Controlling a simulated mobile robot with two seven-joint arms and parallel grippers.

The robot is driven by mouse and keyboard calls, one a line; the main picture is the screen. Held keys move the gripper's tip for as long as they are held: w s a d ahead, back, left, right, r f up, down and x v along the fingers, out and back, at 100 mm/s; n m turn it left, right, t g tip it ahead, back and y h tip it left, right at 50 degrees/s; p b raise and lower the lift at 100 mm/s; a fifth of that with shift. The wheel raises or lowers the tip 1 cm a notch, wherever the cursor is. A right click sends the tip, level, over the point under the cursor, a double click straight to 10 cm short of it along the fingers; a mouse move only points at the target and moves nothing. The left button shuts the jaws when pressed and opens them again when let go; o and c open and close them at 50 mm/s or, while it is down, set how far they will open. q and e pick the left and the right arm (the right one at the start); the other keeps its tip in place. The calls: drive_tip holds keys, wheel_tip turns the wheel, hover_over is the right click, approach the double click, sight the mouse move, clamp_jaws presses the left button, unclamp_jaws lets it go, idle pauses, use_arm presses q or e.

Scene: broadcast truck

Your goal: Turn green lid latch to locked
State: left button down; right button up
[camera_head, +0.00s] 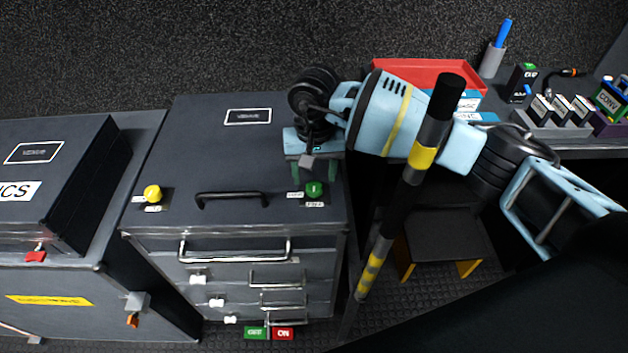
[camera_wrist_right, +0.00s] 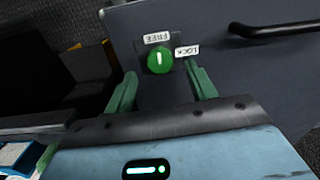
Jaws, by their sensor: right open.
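The green lid latch (camera_head: 314,189) is a round knob on the front right of a dark grey case lid (camera_head: 240,150). It also shows in the right wrist view (camera_wrist_right: 160,61), where its white mark lines up with the FREE label (camera_wrist_right: 157,38). The LOCK label (camera_wrist_right: 187,50) is to the knob's right there. My right gripper (camera_head: 311,176) is open just behind the latch in the head view. In the wrist view its green fingers (camera_wrist_right: 161,76) are spread either side of the knob, with nothing between them held. My left gripper is out of view.
A black handle (camera_head: 232,198) is left of the latch, with a yellow knob (camera_head: 153,193) farther left. Drawers with metal handles (camera_head: 235,252) are below. A black and yellow pole (camera_head: 400,205) stands right of the case. A red tray (camera_head: 405,67) is behind my arm.

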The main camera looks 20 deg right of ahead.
sight(314, 186)
drive_tip(key=shift+f, duration=1.75)
drive_tip(key=c, duration=1)
